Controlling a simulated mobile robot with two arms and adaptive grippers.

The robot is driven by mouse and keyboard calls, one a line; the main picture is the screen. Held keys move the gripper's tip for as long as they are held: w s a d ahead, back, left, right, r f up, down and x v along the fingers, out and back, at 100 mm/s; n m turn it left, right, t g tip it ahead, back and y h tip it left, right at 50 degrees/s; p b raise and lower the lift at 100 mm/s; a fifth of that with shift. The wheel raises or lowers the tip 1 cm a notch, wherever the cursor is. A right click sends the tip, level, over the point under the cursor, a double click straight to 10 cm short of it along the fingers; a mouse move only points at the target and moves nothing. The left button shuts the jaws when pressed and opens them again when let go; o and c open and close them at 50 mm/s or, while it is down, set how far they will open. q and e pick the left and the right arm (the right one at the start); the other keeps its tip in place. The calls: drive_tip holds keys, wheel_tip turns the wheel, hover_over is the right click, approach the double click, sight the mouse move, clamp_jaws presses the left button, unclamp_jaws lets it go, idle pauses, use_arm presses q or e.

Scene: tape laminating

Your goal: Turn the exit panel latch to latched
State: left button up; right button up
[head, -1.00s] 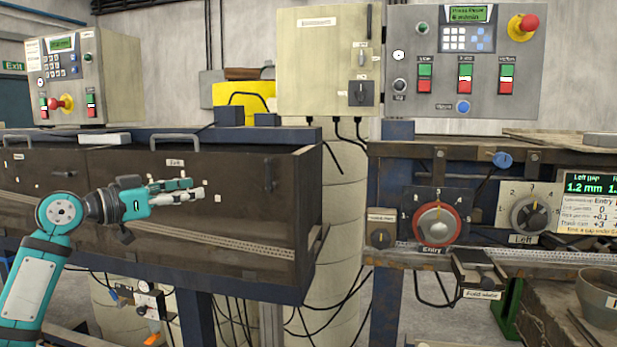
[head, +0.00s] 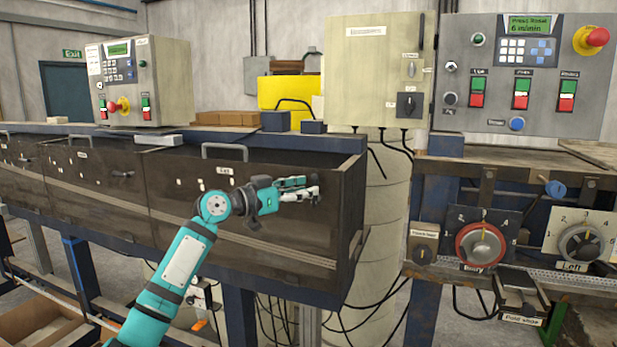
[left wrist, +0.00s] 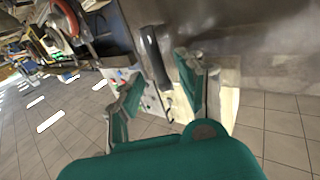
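The exit panel (head: 200,215) is a dark brown metal front with a small "Exit" label and a grey handle on top. Its latch is a dark upright lever near the panel's right end, mostly hidden behind my fingers in the head view. In the left wrist view the dark lever (left wrist: 154,58) shows near and between the fingertips; I cannot tell whether it touches them. My left gripper (head: 312,188) is in front of the panel at the latch, its fingers pointing right. In the left wrist view the left gripper (left wrist: 158,72) is open, fingers apart. My right gripper is not in view.
A grey control box (head: 525,75) and a beige cabinet (head: 375,70) stand behind. Entry (head: 480,247) and Left (head: 582,243) dials are at the right. A cardboard box (head: 45,325) lies low at left. Cables hang below the panel.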

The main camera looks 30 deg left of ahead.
use_arm(q)
drive_tip(key=shift+x, duration=0.85)
drive_tip(key=shift+c, duration=0.3)
clamp_jaws()
